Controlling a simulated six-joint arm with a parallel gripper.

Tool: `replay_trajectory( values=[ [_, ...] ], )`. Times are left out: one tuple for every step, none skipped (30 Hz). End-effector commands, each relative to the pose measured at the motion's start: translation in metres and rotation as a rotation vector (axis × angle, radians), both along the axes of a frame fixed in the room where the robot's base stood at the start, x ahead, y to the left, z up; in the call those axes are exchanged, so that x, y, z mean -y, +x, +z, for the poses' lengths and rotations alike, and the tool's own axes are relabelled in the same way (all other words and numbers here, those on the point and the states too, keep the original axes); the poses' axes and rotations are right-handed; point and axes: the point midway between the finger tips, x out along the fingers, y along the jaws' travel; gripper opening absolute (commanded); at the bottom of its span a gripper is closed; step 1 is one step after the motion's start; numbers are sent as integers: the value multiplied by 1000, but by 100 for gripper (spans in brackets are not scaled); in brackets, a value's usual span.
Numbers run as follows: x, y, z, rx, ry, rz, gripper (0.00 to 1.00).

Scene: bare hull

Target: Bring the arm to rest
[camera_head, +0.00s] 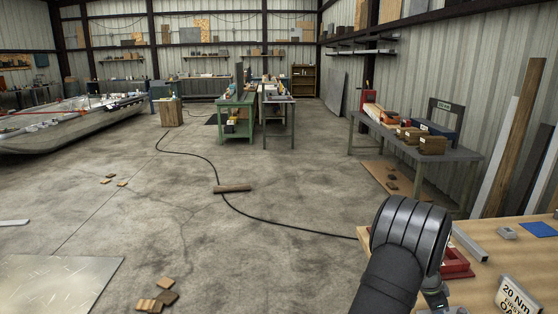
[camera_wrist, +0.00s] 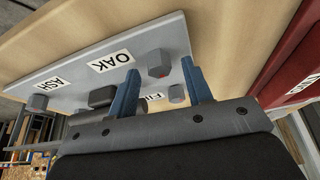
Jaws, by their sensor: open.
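My arm shows at the lower right of the head view as a black link and rounded joint over a wooden workbench (camera_head: 487,262). Its joint hides part of the bench, and the gripper's fingers cannot be made out there. In the wrist view my gripper (camera_wrist: 158,76) is open, with two blue fingers apart and nothing held between them. Past the fingers is a grey plate (camera_wrist: 75,71) with labels reading OAK, ASH and one partly hidden. Several grey bolt-like heads stand on it, one (camera_wrist: 160,63) in line with the gap. I cannot tell whether a finger touches the plate.
A red tray or block (camera_head: 457,262) sits beside my arm on the bench; a red labelled part also shows in the wrist view (camera_wrist: 294,72). A 20 Nm card (camera_head: 516,297), a grey block (camera_head: 507,233) and a blue pad (camera_head: 539,229) lie right. Floor left is mostly open.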

Motion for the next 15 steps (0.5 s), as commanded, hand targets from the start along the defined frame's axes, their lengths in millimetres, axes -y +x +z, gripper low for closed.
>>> replay_trajectory(
  values=[
    [0,-1,1,1,0,34,46],
    [0,-1,0,1,0,56,46],
    [0,-1,1,2,0,85,46],
    [0,-2,1,0,-1,106,46],
    [0,-2,1,1,-1,128,46],
    [1,-2,1,1,0,154,46],
    [0,-2,0,1,0,173,46],
    [0,-2,0,1,0,194,46],
    [0,-2,0,0,-1,221,46],
    [0,-2,0,0,0,239,46],
    [0,-2,0,0,1,256,46],
    [0,-2,0,2,0,279,46],
    [0,-2,0,2,-1,294,46],
    [1,-3,1,1,-1,310,46],
    [1,-3,0,0,0,326,46]
  ],
)
